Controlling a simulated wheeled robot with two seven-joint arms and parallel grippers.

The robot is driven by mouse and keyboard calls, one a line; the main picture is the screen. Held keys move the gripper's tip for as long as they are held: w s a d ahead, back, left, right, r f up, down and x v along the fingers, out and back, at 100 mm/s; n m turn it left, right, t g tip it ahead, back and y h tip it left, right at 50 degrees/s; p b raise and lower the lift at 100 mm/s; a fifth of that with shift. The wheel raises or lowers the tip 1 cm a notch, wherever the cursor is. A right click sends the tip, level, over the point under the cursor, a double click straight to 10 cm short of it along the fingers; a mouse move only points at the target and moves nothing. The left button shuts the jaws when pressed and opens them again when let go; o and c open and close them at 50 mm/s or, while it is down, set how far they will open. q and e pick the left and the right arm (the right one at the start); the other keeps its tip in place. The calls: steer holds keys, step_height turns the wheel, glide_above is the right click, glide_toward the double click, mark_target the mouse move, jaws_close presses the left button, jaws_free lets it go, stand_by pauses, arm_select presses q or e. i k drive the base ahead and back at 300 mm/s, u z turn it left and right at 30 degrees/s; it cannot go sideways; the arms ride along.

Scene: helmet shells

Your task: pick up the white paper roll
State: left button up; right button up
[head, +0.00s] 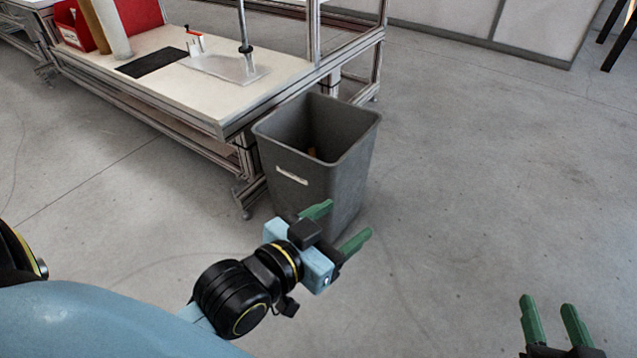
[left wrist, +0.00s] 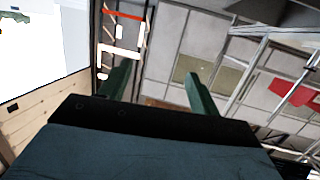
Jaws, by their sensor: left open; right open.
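A white roll (head: 113,30), which looks like the paper roll, stands upright on the workbench (head: 280,72) at the top left of the head view. The picture's top edge cuts it off. My left gripper (head: 337,224) is open and empty, in front of the grey bin and well away from the roll. Its green fingers also show apart in the left wrist view (left wrist: 156,70), with nothing between them. My right gripper (head: 549,304) is open and empty over the floor at the lower right. I cannot make out the roll in the left wrist view.
A grey bin (head: 300,180) stands at the bench's near right end, with something orange-brown inside. A tan roll (head: 95,28) and a red container (head: 74,28) are beside the white roll. A black mat (head: 152,62) lies on the bench. The floor (head: 470,150) to the right is clear.

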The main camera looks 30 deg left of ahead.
mark_target(106, 11)
steer(key=u, duration=2.1)
